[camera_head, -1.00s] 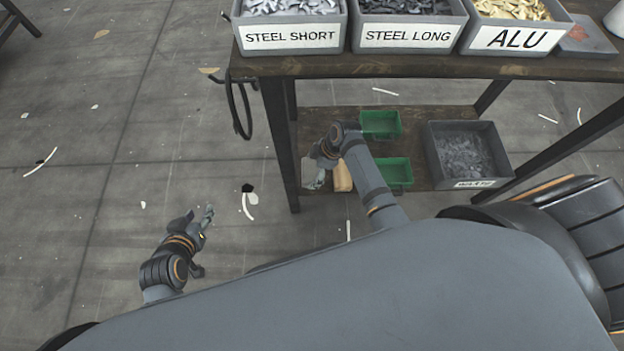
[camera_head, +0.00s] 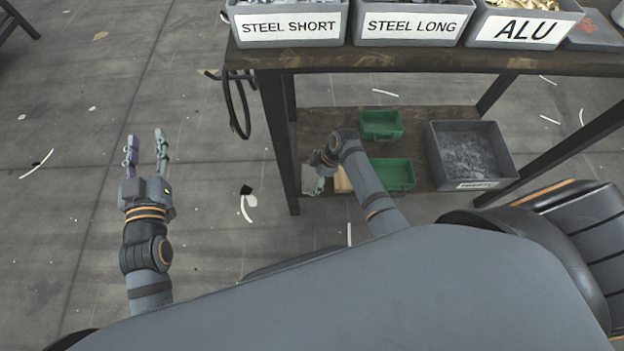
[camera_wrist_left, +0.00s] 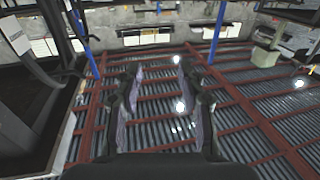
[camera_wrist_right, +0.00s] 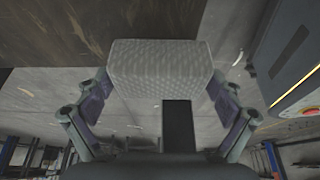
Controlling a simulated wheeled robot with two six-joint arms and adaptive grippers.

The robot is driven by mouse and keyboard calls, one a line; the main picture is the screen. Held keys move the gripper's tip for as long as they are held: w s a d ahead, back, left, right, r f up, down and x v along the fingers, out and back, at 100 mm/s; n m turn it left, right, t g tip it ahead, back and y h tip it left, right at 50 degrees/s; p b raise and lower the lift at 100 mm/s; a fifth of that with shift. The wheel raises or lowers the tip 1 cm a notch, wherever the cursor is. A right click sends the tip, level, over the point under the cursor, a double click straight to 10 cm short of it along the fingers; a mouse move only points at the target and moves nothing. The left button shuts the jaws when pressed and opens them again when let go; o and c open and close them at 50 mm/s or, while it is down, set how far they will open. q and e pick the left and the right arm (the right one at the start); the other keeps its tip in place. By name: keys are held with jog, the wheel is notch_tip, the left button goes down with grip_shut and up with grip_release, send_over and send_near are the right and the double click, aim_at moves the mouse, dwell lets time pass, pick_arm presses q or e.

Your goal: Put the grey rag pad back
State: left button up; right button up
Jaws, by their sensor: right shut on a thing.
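The grey rag pad (camera_wrist_right: 160,68), a pale woven-textured block, sits between the fingers of my right gripper (camera_wrist_right: 158,88) in the right wrist view. In the head view the pad (camera_head: 309,183) shows small at the left end of the lower shelf (camera_head: 320,125), partly hidden by my right gripper (camera_head: 320,172). I cannot tell whether the pad touches the shelf. My left gripper (camera_head: 147,150) is open and empty over the bare floor left of the bench; its spread fingers also show in the left wrist view (camera_wrist_left: 158,90).
A tan block (camera_head: 343,181) lies right beside the pad, partly hidden by my right arm. Two green bins (camera_head: 381,124) and a grey bin (camera_head: 480,185) of dark parts stand further right. The bench leg (camera_head: 281,150) and a hanging black loop (camera_head: 238,105) are close by on the left.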

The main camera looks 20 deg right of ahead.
notch_tip(320, 180, down, 2)
jog(key=shift+f+b, duration=0.1)
jog(key=shift+b, duration=0.4)
pick_arm(q)
notch_tip(320, 180, up, 11)
jog(key=s+t, duration=0.1)
jog(key=t, duration=0.4)
jog(key=shift+m+h, duration=0.3)
jog(key=shift+s+r, duration=0.15)
jog(key=shift+r, duration=0.05)
pick_arm(e)
jog(key=o, duration=0.8)
jog(key=shift+c, duration=0.2)
pick_arm(q)
jog(key=shift+r+t, duration=0.15)
jog(key=shift+t, duration=0.15)
